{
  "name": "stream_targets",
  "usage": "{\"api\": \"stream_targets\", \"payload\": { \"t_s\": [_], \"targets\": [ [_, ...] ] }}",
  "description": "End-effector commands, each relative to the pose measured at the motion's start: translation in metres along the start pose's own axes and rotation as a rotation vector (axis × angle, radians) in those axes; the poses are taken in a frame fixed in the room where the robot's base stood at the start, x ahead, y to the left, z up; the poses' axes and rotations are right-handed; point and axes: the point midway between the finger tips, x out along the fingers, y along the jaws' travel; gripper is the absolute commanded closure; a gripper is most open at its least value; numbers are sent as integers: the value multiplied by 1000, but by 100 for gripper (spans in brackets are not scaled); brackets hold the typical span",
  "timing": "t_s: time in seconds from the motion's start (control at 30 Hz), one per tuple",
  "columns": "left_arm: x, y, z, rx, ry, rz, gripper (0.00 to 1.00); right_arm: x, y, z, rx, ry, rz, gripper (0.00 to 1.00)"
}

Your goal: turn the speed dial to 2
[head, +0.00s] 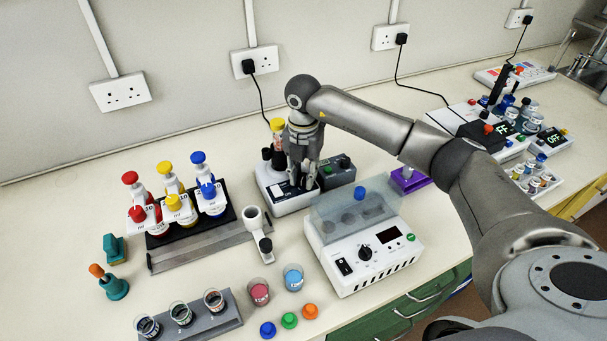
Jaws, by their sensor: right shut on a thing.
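My right gripper (302,184) reaches down over a small white device (283,204) near the back middle of the bench. Its fingers are shut on the speed dial on top of this device. The fingers hide the dial and its marks, so I cannot read its setting. A dark cup and a yellow-capped item (277,125) show at the device's back left. My left gripper is not in view.
A dark box (337,171) stands close to the right of the white device. In front is a white lidded machine (375,270) with its own black knob. A pipette rack (228,215) stands left. Beakers and caps lie in front.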

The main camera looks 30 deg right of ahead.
Motion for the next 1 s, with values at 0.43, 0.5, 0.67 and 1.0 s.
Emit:
{"api": "stream_targets", "payload": {
  "t_s": [0.43, 0.5, 0.67, 1.0],
  "targets": [
    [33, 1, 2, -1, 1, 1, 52, 2, 1, 1, -376, -3, 4, 99],
    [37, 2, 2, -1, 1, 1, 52, 1, 1, 1, -436, -3, 4, 99],
    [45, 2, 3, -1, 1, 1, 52, 1, 1, 1, -559, -4, 3, 99],
    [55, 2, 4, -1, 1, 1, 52, -1, 1, 1, -724, -4, 4, 99]
  ]
}}
